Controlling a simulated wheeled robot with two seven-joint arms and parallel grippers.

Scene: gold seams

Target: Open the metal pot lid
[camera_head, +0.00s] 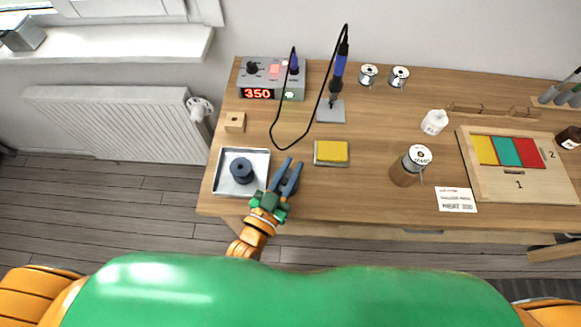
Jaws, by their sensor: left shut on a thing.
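A dark blue-grey round metal piece (241,170), with a wide rim and a raised knob-like middle, lies in the square metal tray (222,186) at the table's front left; it looks like a lid, though I cannot tell for sure. My left gripper (289,168) is to the right of the tray, at the table's front edge. Its blue fingers are shut on a small dark round thing (291,187), mostly hidden between and beneath them. I cannot tell whether this is the pot. My right gripper is not in view.
A soldering station (271,79) and iron stand (331,111) with a looping cable are behind. A yellow sponge (331,151) lies right of my gripper. A brown jar (405,173), white bottle (434,122) and wooden board (518,186) stand farther right.

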